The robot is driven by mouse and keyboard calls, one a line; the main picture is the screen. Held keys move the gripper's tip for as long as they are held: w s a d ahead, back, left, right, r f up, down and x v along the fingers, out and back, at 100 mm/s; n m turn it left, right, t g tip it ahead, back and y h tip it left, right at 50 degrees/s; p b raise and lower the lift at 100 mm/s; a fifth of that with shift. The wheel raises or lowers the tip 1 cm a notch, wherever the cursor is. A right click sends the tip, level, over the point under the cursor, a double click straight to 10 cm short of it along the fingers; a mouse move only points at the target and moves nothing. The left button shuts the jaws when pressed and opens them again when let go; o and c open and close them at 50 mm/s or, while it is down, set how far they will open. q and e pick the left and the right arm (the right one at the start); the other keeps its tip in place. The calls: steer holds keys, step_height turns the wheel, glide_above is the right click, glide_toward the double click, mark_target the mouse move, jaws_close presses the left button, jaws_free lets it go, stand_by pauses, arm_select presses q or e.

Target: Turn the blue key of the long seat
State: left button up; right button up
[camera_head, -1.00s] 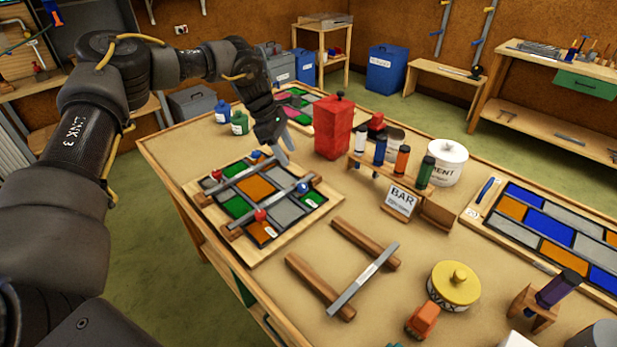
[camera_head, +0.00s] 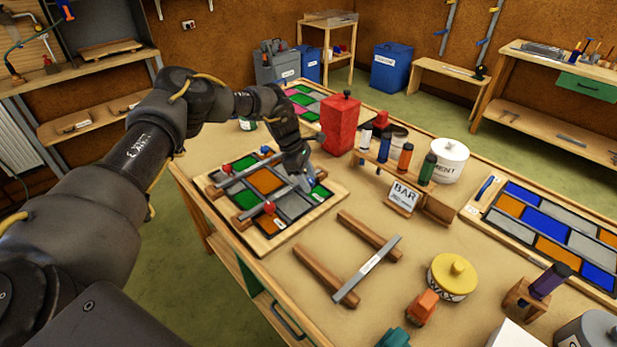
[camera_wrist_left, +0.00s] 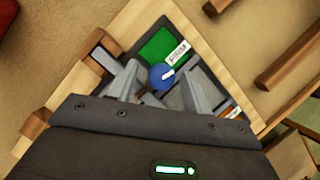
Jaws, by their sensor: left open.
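The leaded panel (camera_head: 237,226) lies in a wooden frame on the bench, with green, orange and grey panes. Two grey bars cross it, carrying small red and blue keys. My left gripper (camera_head: 305,184) points down over the panel's right part and hides the near blue key in the head view. In the left wrist view, that round blue key (camera_wrist_left: 161,76) with a white mark shows between the open fingertips of my left gripper (camera_wrist_left: 160,84). I cannot tell whether either finger touches it. A red key (camera_head: 269,208) sits on the near bar. My right gripper is out of view.
A red canister (camera_head: 340,128) and a rack of coloured tubes (camera_head: 405,178) stand behind and right of the panel. Two wooden rails with a metal bar (camera_head: 366,270) lie in front. A yellow-lidded tin (camera_head: 453,276) is at right.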

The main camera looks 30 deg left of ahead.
arm_select(q)
steer(key=shift+s+r, duration=0.15)
steer(key=shift+s, duration=0.05)
steer(key=c, duration=0.6)
steer(key=shift+d, duration=0.1)
steer(key=c, duration=0.4)
steer(key=shift+o, duration=0.2)
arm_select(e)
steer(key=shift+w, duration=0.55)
arm_select(q)
steer(key=shift+n, duration=0.3)
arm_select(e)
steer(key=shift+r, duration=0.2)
